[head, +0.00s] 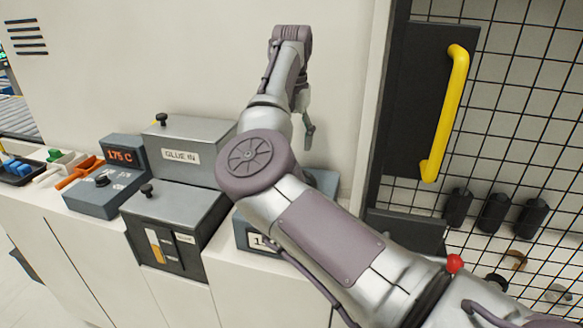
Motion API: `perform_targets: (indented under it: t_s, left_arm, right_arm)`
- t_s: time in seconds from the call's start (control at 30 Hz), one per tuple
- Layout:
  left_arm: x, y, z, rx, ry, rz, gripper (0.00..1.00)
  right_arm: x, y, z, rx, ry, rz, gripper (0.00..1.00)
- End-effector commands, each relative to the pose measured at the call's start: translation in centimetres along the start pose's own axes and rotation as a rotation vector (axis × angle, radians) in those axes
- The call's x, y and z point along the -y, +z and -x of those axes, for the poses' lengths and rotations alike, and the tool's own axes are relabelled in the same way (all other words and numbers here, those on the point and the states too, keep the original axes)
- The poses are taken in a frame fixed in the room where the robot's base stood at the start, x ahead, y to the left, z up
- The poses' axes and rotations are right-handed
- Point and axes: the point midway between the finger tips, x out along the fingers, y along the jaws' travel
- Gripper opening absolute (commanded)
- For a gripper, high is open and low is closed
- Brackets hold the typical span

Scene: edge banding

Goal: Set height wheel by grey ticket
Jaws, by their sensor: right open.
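My right arm reaches in from the lower right and bends across the middle of the head view. Its gripper (308,128) hangs down past the wrist, and only part of it shows. It is open, above a blue-grey box (325,182) that my arm mostly covers. A display (256,241) on the front of a blue-grey housing at the lower left of my arm shows a "1"; the rest of the reading is hidden. I cannot make out the height wheel or a grey ticket. My left gripper is not in view.
A grey "GLUE IN" box (190,136) and a dark knobbed box (172,215) stand left of my arm. A "175 C" panel (122,154) and coloured trays are farther left. A yellow-handled dark door (413,95) and black mesh (525,110) stand right.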

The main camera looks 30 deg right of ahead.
Motion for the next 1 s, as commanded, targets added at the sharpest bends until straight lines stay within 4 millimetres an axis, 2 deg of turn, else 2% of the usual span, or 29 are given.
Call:
perform_targets:
  t_s: [0.2,0.4,0.6,0.87,1.0]
  left_arm:
    - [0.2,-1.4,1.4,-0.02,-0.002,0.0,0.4]
    - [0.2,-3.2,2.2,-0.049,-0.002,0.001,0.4]
    - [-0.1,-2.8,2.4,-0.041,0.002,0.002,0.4]
    - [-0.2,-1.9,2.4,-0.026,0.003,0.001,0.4]
    - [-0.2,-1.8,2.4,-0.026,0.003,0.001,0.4]
  right_arm:
    - [0.0,-0.1,-4.5,-0.002,-0.003,0.001,0.68]
    - [0.0,-0.1,-7.5,-0.002,-0.002,0.001,0.68]
    - [0.0,0.0,-8.8,-0.001,0.0,0.0,0.68]
    - [0.0,0.0,-8.9,0.0,0.001,0.0,0.68]
    - [0.0,0.0,-8.9,0.0,0.0,0.001,0.45]
